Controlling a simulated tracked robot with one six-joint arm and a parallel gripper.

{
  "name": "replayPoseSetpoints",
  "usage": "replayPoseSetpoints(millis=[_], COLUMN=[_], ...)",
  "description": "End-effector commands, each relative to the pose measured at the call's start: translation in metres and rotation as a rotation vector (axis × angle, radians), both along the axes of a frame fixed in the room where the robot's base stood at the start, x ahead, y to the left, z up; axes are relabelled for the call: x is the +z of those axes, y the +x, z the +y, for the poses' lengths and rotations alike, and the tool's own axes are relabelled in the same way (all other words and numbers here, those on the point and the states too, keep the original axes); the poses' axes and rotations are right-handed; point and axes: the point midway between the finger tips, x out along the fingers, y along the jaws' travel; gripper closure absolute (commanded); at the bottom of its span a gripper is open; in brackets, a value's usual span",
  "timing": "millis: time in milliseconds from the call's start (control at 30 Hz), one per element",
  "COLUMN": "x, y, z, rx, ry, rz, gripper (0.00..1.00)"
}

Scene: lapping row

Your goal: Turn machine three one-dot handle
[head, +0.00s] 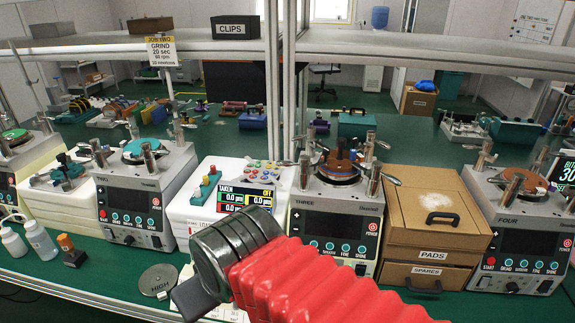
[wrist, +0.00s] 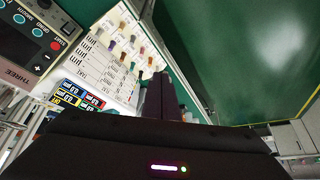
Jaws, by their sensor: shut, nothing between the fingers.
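Machine three (head: 335,222) stands right of centre in the head view, marked THREE, with a dark screen and a row of coloured buttons. Small metal handles stick out at its top, one on the left (head: 284,163) and one on the right (head: 390,179). Dots on them are too small to make out. Part of machine three's panel shows tilted at the upper left of the wrist view (wrist: 32,42). My gripper (wrist: 161,82) shows there as dark fingers, shut and empty, apart from the panel. In the head view my red-sleeved arm hides part of the bench before machine three.
A readout box (head: 247,197) with coloured pegs stands left of machine three. Wooden drawers (head: 432,262) stand to its right, then machine four (head: 520,225). Machine two (head: 135,205) is farther left. A shelf (head: 400,52) and its post cross above. Green bench shows at front left.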

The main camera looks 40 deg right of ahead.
Motion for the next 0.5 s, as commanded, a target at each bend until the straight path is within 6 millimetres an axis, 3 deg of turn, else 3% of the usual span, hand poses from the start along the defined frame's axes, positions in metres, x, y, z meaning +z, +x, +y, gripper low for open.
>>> replayPoseSetpoints(millis=[267,500], x=[0.003,0.007], y=[0.009,0.03], z=[-0.008,-0.044], rx=[0.043,0.165], ry=[-0.025,-0.078], rz=[0.021,0.057], gripper=[1.0,1.0])
